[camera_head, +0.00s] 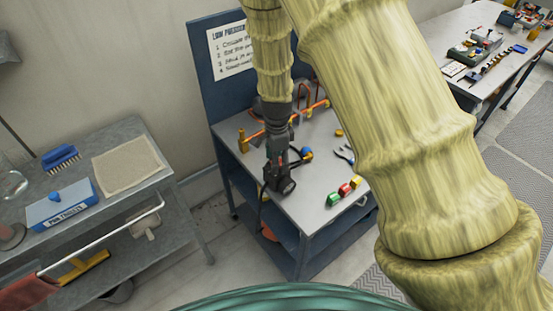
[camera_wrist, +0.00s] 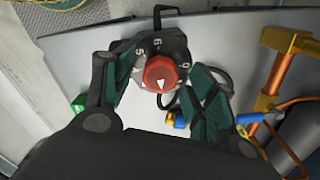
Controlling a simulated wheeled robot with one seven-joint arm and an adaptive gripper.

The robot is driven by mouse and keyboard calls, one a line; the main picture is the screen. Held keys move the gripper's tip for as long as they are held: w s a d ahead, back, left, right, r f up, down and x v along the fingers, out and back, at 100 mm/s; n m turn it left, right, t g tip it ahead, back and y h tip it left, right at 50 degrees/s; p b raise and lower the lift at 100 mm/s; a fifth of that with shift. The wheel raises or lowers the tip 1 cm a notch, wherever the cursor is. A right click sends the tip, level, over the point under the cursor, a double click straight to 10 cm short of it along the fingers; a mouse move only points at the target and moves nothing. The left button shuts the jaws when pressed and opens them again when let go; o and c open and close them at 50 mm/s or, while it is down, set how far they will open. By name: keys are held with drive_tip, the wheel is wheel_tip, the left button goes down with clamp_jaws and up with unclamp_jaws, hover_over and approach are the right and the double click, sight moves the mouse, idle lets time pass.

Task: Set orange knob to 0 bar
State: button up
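The orange-red knob (camera_wrist: 162,73) sits on a dark dial housing (camera_wrist: 172,43) in the wrist view. It bears a white triangular mark, and pale numerals ring it, among them 5 and 6; I cannot tell exactly which numeral the mark indicates. My gripper (camera_wrist: 164,86) is open, with one dark green finger on each side of the knob and visible gaps between fingers and knob. In the head view my gripper (camera_head: 278,160) is over the dark regulator with a round gauge (camera_head: 286,186) on the bench; the knob is mostly hidden there.
The grey bench (camera_head: 310,210) also holds orange pipes (camera_head: 252,139), pliers (camera_head: 345,155), and green, red and yellow pieces (camera_head: 345,189). A blue board with a paper sign (camera_head: 230,50) stands behind. A side cart (camera_head: 115,200) is at left.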

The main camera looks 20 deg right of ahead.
drive_tip(key=c, duration=1)
drive_tip(key=shift+o, duration=0.2)
